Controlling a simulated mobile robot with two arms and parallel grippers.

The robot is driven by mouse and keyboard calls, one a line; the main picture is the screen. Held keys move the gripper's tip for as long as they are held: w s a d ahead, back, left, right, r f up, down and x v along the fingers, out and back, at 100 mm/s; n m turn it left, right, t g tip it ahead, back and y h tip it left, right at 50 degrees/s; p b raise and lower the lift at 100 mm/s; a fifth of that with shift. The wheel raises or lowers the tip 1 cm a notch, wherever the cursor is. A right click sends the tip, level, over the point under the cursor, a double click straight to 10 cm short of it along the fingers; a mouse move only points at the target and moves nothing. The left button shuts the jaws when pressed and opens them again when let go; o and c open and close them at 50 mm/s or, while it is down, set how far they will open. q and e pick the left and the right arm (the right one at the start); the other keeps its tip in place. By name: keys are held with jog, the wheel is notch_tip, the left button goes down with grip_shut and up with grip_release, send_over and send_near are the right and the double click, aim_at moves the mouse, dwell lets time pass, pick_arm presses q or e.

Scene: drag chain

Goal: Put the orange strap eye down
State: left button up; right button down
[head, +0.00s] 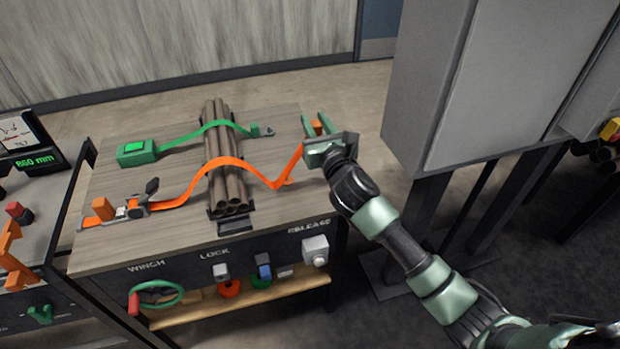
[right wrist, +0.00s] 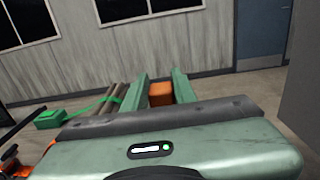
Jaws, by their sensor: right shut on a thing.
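The orange strap (head: 232,162) runs from a ratchet (head: 138,205) at the table's left, over a bundle of brown pipes (head: 225,140), and rises at its right end to my right gripper. My right gripper (head: 315,127) is at the table's right edge, shut on the orange strap eye (head: 318,126). The eye also shows as an orange block between the fingers in the right wrist view (right wrist: 160,93). Whether the eye touches the table is hidden by the gripper. My left gripper is not in view.
A green strap (head: 205,128) with a green box (head: 137,152) crosses the pipes farther back; its end piece (head: 262,131) lies left of my right gripper. The table front has a green winch wheel (head: 155,294). A grey cabinet (head: 470,90) stands close on the right.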

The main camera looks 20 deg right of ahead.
notch_tip(320, 180, down, 14)
jog(key=b, duration=0.4)
jog(key=shift+a+f, duration=0.1)
jog(key=shift+f, duration=0.1)
jog(key=shift+f+b, duration=1.4)
jog(key=shift+f, duration=1)
jog(key=shift+f, duration=0.15)
jog(key=c, duration=1.1)
grip_release()
jog(key=shift+r, duration=0.3)
jog(key=s, duration=1.2)
jog(key=shift+s+d+f, duration=0.1)
jog(key=shift+d+f, duration=0.05)
jog(key=shift+d, duration=0.1)
